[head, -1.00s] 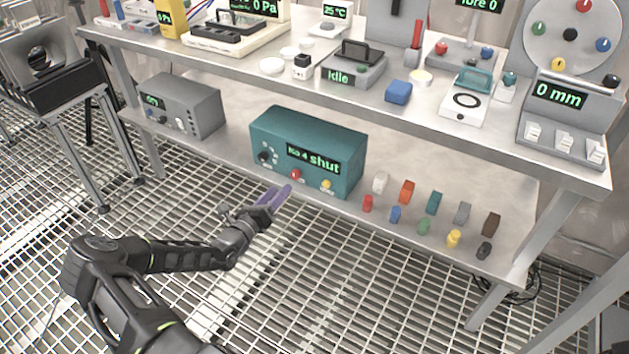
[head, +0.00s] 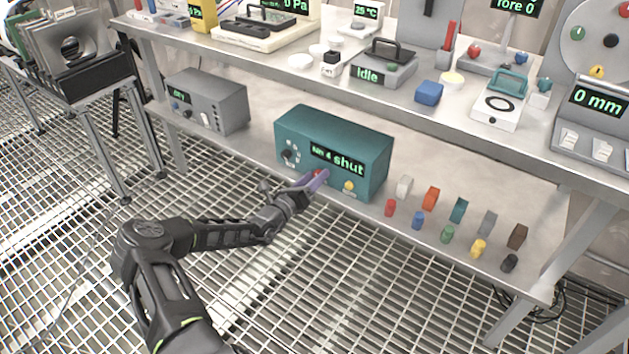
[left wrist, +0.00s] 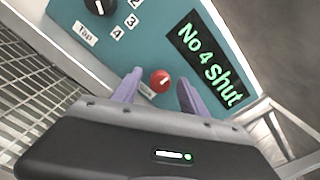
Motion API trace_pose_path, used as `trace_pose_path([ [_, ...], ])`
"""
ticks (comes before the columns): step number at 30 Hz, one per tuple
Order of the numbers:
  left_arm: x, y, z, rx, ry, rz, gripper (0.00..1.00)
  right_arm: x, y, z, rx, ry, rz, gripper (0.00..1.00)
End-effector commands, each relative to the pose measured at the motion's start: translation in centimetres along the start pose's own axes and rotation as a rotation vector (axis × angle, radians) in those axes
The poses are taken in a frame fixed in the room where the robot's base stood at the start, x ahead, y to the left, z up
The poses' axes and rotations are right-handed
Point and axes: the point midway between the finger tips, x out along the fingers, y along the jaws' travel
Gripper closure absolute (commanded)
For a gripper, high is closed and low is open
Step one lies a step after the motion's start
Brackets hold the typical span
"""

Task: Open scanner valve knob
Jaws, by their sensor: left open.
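The teal scanner box (head: 350,142) stands on the lower shelf, its display reading "No 4 shut". Its red knob (left wrist: 160,81) shows in the left wrist view with a white pointer line. In the head view that knob is largely hidden by my left gripper (head: 316,180). My left gripper (left wrist: 158,88) is open, with one purple finger on each side of the red knob. I cannot tell whether either finger touches it. A black dial (left wrist: 100,5) with numbers beside it is on the same panel, and a yellow knob (head: 348,187) is at its lower right.
A grey box (head: 208,100) stands left on the lower shelf. Several small coloured blocks and cylinders, such as a red one (head: 390,208), stand right of the teal box. Open grating floor (head: 350,290) lies in front.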

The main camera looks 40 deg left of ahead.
Motion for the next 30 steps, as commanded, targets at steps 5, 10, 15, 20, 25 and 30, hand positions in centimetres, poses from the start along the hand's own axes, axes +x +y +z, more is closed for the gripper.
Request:
trace_pose_path([
  [5, 0.17, 0.00, 0.06, 0.000, 0.000, 0.001, 0.50, 0.01, 0.03, -0.05, 0.001, 0.001, 0.000, 1.00],
  [10, 0.15, -0.01, 0.05, 0.000, 0.000, 0.000, 0.55, 0.00, 0.02, -0.04, 0.000, 0.001, 0.000, 1.00],
  [15, 0.14, -0.01, 0.05, 0.000, 0.000, 0.000, 0.69, 0.01, 0.01, -0.04, 0.000, 0.001, 0.000, 1.00],
  [20, 0.13, -0.01, 0.04, 0.000, 0.000, 0.000, 0.82, 0.01, 0.01, -0.03, 0.000, 0.001, 0.000, 1.00],
  [25, 0.13, 0.00, 0.04, 0.000, 0.000, 0.000, 0.96, 0.01, 0.01, -0.02, 0.000, 0.001, 0.000, 1.00],
  [30, 0.12, 0.00, 0.04, 0.000, 0.000, 0.000, 1.00, 0.01, 0.01, -0.02, 0.000, 0.001, 0.000, 1.00],
])
